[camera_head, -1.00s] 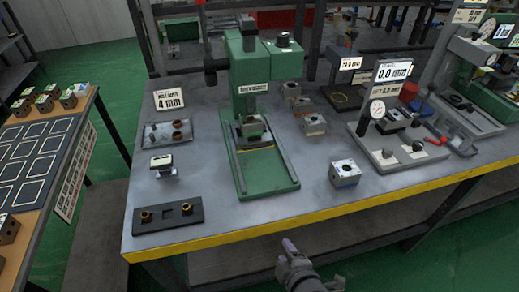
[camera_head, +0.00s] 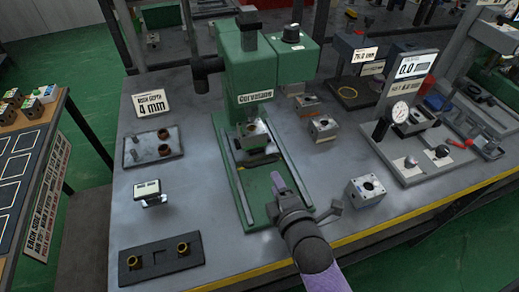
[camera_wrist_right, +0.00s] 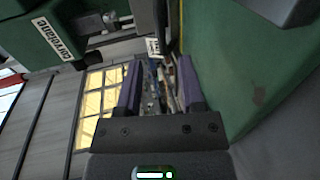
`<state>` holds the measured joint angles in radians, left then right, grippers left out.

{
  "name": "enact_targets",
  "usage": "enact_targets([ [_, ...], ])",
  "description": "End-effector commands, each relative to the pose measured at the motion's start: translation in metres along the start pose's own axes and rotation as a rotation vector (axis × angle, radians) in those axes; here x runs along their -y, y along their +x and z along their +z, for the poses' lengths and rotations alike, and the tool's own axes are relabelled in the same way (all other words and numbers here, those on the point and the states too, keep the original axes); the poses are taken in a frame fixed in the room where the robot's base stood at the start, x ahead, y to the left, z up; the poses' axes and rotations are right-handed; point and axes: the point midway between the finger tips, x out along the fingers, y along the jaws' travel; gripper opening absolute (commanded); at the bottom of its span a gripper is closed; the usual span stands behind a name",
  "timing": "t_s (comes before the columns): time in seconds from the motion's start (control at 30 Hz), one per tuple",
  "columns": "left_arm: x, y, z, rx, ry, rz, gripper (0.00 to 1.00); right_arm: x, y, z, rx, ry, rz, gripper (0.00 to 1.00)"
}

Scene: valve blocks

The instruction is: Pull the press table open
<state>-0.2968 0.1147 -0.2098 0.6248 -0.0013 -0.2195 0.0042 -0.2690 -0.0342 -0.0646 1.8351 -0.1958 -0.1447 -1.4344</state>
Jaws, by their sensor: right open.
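The green press (camera_head: 265,75) stands at the middle of the bench in the head view. Its label also shows tilted in the right wrist view (camera_wrist_right: 55,37). The press table (camera_head: 256,158) sits low on the green base between two rails, under the press head, with a metal block (camera_head: 254,132) on it. My right gripper (camera_head: 284,190) is over the front right part of the press base, in front of the press table and apart from it. Its purple fingers (camera_wrist_right: 160,88) are spread, with nothing between them. My left gripper is not in view.
To the right are a loose block (camera_head: 365,190) and a dial gauge stand (camera_head: 390,130). A yellow strip (camera_head: 400,222) marks the bench's front edge.

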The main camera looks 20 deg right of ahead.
Motion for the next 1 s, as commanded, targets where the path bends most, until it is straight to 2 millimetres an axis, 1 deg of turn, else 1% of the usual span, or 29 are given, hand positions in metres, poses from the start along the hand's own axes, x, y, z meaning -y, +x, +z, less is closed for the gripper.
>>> enact_targets([
  [0.03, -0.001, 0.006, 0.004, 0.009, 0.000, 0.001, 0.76, 0.003, 0.010, 0.000, 0.000, 0.000, 0.001, 0.49],
  [0.2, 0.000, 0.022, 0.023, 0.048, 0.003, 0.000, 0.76, 0.005, 0.051, 0.000, 0.000, 0.002, 0.001, 0.49],
  [0.3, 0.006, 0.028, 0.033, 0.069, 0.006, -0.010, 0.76, 0.005, 0.070, 0.000, -0.001, 0.001, -0.002, 0.49],
  [0.4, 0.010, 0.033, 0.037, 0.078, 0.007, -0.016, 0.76, 0.004, 0.083, 0.000, 0.000, 0.001, -0.001, 0.49],
  [0.57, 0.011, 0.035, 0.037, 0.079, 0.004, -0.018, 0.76, 0.002, 0.092, 0.000, 0.000, 0.001, -0.002, 0.49],
  [0.8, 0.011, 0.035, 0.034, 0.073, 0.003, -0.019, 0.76, 0.001, 0.092, 0.000, 0.000, 0.001, -0.002, 0.49],
  [0.87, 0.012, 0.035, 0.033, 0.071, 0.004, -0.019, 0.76, 0.001, 0.092, 0.000, 0.000, 0.001, -0.002, 0.37],
  [0.9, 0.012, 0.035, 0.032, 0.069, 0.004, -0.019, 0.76, 0.001, 0.092, 0.000, 0.000, 0.001, -0.002, 0.28],
  [0.97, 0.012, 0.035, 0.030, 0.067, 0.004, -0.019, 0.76, 0.001, 0.092, 0.000, 0.000, 0.001, -0.002, 0.15],
  [1.0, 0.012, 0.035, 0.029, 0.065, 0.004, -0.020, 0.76, 0.001, 0.092, 0.000, 0.000, 0.001, -0.002, 0.07],
])
